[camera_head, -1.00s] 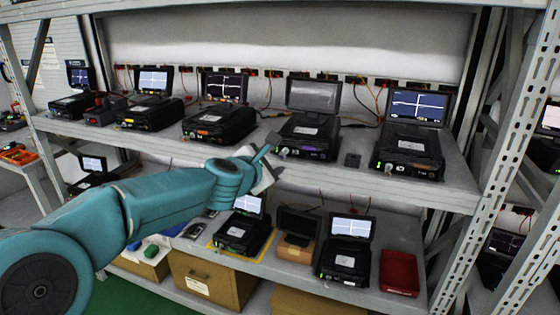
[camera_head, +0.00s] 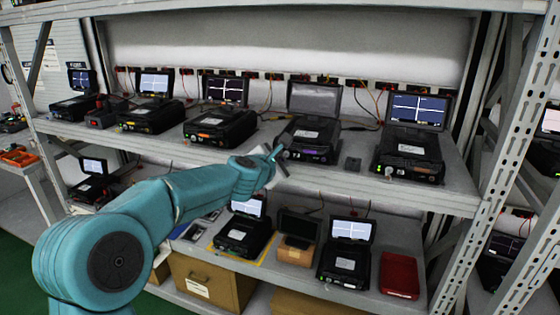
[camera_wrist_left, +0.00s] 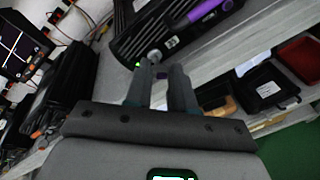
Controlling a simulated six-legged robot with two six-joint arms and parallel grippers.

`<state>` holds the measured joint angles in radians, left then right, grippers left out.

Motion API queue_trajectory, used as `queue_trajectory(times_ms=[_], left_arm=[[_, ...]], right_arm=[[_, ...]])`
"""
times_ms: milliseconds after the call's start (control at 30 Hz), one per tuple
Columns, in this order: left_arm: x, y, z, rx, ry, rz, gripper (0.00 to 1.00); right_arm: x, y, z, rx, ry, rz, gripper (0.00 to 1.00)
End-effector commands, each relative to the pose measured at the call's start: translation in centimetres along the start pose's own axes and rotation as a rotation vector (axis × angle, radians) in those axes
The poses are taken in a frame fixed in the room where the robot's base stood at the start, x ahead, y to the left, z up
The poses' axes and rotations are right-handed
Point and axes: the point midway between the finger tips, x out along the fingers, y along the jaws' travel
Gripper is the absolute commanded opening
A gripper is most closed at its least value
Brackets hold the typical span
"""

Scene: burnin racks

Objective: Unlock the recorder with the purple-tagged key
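The recorder with a purple front label (camera_head: 313,152) stands on the upper shelf, and its raised screen (camera_head: 314,97) is blank grey. My left gripper (camera_head: 281,160) is at the front left corner of this recorder. In the left wrist view its two fingers (camera_wrist_left: 162,72) are a little apart, just in front of the recorder's front panel (camera_wrist_left: 150,40). My right gripper is not in view.
Another recorder (camera_head: 410,150) with a lit screen stands to the right, with a small dark block (camera_head: 352,164) between. More recorders stand to the left. The lower shelf holds recorders and a red bin (camera_head: 399,275). The upper shelf's front edge (camera_head: 400,196) runs below the gripper.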

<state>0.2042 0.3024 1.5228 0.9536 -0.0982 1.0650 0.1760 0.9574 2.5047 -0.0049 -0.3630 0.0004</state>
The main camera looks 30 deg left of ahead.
Motion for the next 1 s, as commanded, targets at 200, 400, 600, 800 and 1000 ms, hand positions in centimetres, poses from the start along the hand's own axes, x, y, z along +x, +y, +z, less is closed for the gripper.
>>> queue_trajectory(times_ms=[200,400,600,800,1000], left_arm=[[0.0,0.0,0.0,0.027,0.008,0.001,0.00],[-0.1,0.0,0.2,0.122,0.035,0.013,0.00],[-0.1,-0.1,0.4,0.280,0.077,0.033,0.00],[0.0,-0.3,0.4,0.464,0.127,0.059,0.00],[0.0,-0.5,0.4,0.646,0.175,0.084,0.00]], right_arm=[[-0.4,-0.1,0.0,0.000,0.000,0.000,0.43],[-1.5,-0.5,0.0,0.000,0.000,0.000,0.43],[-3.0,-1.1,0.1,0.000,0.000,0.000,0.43],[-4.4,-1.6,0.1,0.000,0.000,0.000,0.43],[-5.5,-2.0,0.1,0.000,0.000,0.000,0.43]])
